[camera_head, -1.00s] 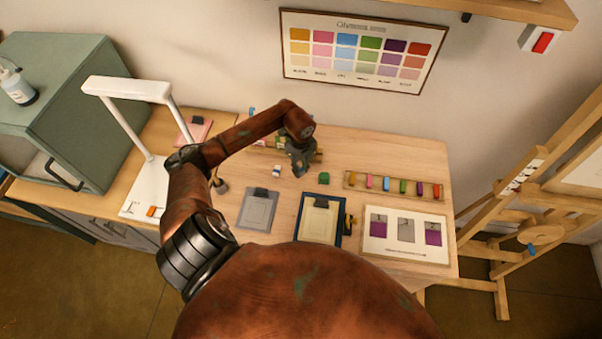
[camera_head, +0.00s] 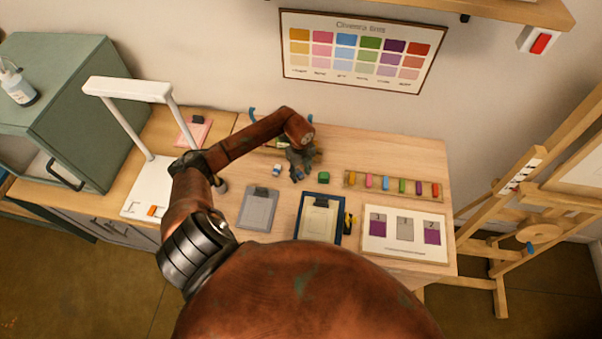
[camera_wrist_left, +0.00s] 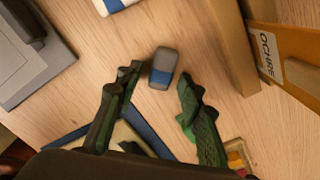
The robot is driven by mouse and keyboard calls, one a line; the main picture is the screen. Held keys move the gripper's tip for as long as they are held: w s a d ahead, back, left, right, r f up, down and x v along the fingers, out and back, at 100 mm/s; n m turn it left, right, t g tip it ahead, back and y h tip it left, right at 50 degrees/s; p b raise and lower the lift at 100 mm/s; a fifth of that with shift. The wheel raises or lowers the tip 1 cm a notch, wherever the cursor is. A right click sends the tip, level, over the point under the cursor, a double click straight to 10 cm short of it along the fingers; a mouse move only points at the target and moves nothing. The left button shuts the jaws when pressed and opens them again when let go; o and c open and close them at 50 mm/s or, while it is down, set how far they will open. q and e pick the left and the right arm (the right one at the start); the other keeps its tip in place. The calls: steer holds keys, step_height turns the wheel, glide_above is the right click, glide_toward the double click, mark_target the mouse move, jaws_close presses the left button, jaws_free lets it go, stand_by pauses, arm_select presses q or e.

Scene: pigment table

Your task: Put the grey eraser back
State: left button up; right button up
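The grey eraser (camera_wrist_left: 164,68) with a blue band lies on the table in the left wrist view. In the head view, a small grey-blue piece of it (camera_head: 298,177) shows just below my left gripper (camera_head: 301,168). In the left wrist view my left gripper (camera_wrist_left: 160,78) is open. Its dark green fingers stand on either side of the eraser, with a gap on each side. A white and blue eraser (camera_head: 277,170) lies to the left, and its edge shows in the wrist view (camera_wrist_left: 116,4). My right gripper is not in view.
Grey (camera_head: 257,211) and blue (camera_head: 300,228) boards lie in front.

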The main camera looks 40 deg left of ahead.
mark_target(301, 174)
arm_select(q)
steer(key=shift+r, duration=0.3)
step_height(301, 174, up, 12)
steer(key=b, duration=0.1)
steer(key=shift+b, duration=0.4)
steer(key=shift+f, duration=0.15)
